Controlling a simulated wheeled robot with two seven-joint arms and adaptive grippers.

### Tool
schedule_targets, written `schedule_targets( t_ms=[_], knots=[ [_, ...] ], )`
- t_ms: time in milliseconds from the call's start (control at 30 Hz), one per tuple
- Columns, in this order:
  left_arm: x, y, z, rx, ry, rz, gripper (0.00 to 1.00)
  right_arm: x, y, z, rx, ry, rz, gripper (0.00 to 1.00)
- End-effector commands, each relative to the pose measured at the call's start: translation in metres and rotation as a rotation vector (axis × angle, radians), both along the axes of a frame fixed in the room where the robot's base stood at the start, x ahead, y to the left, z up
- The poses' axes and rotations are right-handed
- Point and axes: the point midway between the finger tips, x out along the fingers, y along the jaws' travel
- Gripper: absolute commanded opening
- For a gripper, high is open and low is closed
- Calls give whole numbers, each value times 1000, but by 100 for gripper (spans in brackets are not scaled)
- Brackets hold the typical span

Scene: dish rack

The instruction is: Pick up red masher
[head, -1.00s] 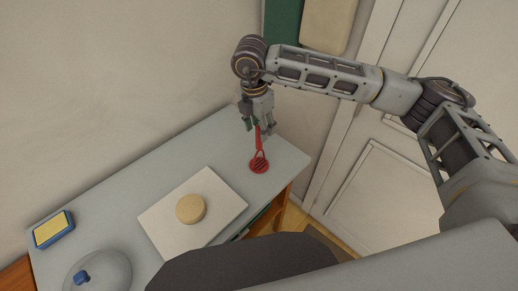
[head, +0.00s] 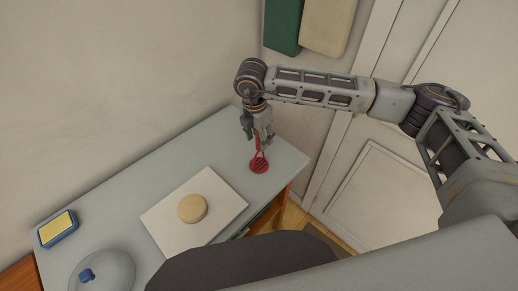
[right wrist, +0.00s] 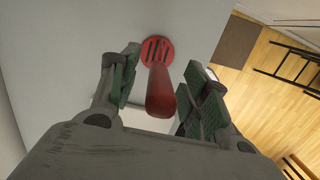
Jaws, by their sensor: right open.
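The red masher (head: 259,163) stands upright near the right end of the grey table, its slotted round head down on the surface and its handle pointing up. In the right wrist view the masher's handle (right wrist: 161,92) rises toward the camera, between the two green-padded fingers. My right gripper (head: 259,138) is open above the masher, with its fingers on either side of the upper handle; it also shows in the right wrist view (right wrist: 157,100). There are visible gaps between the handle and both fingers. My left gripper is not in view.
A white board (head: 165,222) with a round tan block (head: 192,208) lies left of the masher. Farther left are a blue-and-yellow sponge (head: 57,229) and a clear dome lid (head: 112,272). The grey table (head: 185,150) ends just right of the masher; a wall runs behind it.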

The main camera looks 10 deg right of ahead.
Motion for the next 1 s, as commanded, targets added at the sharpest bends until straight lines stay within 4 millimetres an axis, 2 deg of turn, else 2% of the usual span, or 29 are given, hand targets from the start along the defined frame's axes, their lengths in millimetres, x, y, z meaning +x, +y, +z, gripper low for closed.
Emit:
schedule_targets(
  t_ms=[233,700,1000],
  knots=[
    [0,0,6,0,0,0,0,2,-3,-18,0,0,-2,46],
    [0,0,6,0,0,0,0,1,-3,-19,1,0,-2,46],
    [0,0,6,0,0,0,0,1,-3,-19,1,0,-2,9]
  ],
)
